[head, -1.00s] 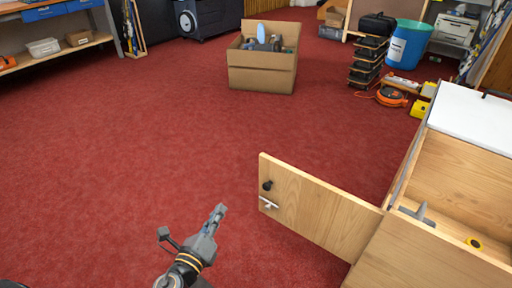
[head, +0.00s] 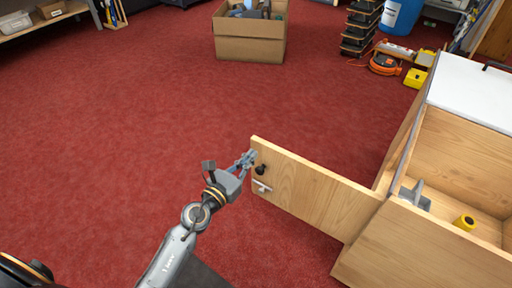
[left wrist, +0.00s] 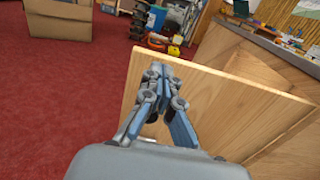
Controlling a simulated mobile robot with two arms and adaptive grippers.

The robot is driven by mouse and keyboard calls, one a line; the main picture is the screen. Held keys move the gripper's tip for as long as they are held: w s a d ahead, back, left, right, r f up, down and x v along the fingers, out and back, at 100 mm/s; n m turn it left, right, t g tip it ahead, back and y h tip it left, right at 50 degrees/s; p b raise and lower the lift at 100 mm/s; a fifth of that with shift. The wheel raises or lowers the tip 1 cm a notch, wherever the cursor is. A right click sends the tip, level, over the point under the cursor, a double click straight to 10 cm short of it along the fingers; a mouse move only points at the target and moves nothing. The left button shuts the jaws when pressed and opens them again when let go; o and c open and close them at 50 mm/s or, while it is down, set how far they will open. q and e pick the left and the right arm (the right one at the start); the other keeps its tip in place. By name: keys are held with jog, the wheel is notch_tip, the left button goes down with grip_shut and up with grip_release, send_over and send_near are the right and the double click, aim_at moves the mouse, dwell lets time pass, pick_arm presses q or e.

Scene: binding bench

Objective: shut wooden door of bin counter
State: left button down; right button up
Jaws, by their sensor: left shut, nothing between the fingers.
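The wooden door (head: 312,194) of the bin counter (head: 425,248) stands wide open, jutting left from the cabinet over the red floor. A black knob and a pale handle (head: 261,187) sit near its free edge. My left gripper (head: 250,157) is shut and empty, at the upper corner of that free edge. In the left wrist view the closed fingers (left wrist: 165,75) overlap the door panel (left wrist: 215,100); I cannot tell whether they touch it. Inside the counter are a grey object (head: 416,197) and a yellow roll (head: 465,223). My right gripper is not in view.
A cardboard box (head: 250,42) with items stands on the carpet at the back. A stack of black trays (head: 361,25), a blue bin (head: 403,12) and an orange reel (head: 385,64) stand at the back right. The carpet left of the door is clear.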

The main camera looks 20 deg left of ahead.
aim_at(262, 144)
pick_arm(q)
jog(key=shift+x, duration=1.8)
jog(key=shift+w, duration=0.1)
